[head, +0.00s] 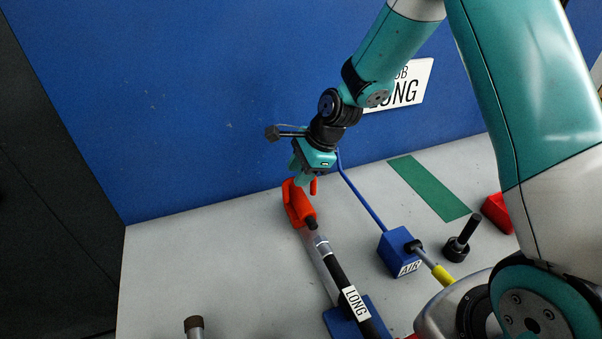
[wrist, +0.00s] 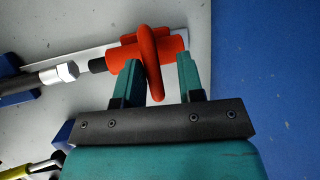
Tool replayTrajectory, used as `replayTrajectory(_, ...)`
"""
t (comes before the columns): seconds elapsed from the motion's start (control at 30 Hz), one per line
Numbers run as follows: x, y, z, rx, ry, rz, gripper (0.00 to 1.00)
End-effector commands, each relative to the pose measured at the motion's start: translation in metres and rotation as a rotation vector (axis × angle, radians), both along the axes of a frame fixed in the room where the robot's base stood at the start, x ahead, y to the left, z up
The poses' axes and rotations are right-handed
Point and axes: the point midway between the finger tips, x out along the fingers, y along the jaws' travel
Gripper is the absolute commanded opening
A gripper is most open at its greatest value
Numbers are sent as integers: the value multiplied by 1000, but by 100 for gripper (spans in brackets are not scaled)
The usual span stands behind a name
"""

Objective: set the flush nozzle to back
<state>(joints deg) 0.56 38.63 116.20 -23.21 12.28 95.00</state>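An orange-red nozzle body (head: 298,204) with a raised lever (head: 313,187) lies on the grey bench below my gripper (head: 303,178). In the wrist view the nozzle body (wrist: 173,45) lies across the top, and its rounded lever (wrist: 152,70) sticks up between my two teal fingers. The fingers are spread, with a gap on each side of the lever, so my gripper (wrist: 158,68) is open. In the head view my gripper partly hides the nozzle. Which setting the lever stands at cannot be told.
A black rod labelled LONG (head: 345,285) with a silver tip lines up with the nozzle's dark end. A blue AIR block (head: 397,253), a black knob (head: 461,243), a green strip (head: 428,187) and a red block (head: 499,212) stand to the right. A blue wall (head: 200,110) rises behind.

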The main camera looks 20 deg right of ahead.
Motion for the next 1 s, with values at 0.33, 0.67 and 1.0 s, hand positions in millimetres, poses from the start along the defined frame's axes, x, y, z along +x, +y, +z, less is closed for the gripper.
replayTrajectory(0.33,-3,-2,1,-2,8,-1,42)
replayTrajectory(0.67,-13,-25,53,-2,1,-3,42)
replayTrajectory(1.0,-28,-55,128,-2,3,-1,42)
